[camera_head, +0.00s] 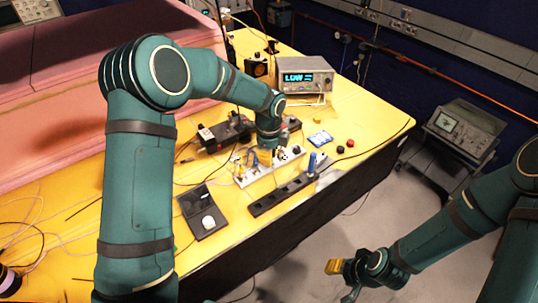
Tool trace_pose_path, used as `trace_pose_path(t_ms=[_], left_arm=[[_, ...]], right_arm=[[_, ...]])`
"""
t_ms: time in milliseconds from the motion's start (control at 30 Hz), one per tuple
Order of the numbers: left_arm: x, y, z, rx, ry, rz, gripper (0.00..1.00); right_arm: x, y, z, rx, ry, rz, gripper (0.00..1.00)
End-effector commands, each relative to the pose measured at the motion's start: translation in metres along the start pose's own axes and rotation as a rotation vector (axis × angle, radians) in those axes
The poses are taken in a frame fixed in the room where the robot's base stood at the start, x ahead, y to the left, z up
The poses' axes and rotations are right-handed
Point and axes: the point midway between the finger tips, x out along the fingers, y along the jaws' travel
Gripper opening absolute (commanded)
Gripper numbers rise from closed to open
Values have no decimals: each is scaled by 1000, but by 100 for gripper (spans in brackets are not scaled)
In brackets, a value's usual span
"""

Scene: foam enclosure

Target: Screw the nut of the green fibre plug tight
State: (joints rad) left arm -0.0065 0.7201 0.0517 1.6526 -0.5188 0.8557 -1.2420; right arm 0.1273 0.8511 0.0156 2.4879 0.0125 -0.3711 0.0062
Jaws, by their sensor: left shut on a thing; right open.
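My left gripper (266,153) points down at a white strip (258,173) with several small connectors on the yellow table. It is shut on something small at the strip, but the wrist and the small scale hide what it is. I cannot make out the green fibre plug or its nut. My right gripper (343,281) is open and empty, low on the right over the floor, well away from the table.
A black socket strip (283,194) lies in front of the white strip, with a blue cylinder (312,163) at its end. A black device (202,211) lies left. A display instrument (304,76) stands behind. Thin cables cross the table. Pink foam (60,130) borders the left.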

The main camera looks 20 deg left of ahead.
Motion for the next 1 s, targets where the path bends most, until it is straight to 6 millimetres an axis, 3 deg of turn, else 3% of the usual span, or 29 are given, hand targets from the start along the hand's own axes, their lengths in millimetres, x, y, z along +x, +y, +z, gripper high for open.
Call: trace_pose_path(t_ms=[133,200,267,667,1000], left_arm=[[2,1,0,-1,0,4,0],[2,1,0,-1,0,4,32],[1,1,0,-1,0,4,50],[-6,0,0,-2,0,-1,50],[-68,0,0,-2,0,-2,50]], right_arm=[[0,0,0,0,0,0,47],[0,0,0,0,0,0,47],[0,0,0,0,0,0,47],[0,0,0,-1,0,0,47],[0,0,0,0,-1,0,47]])
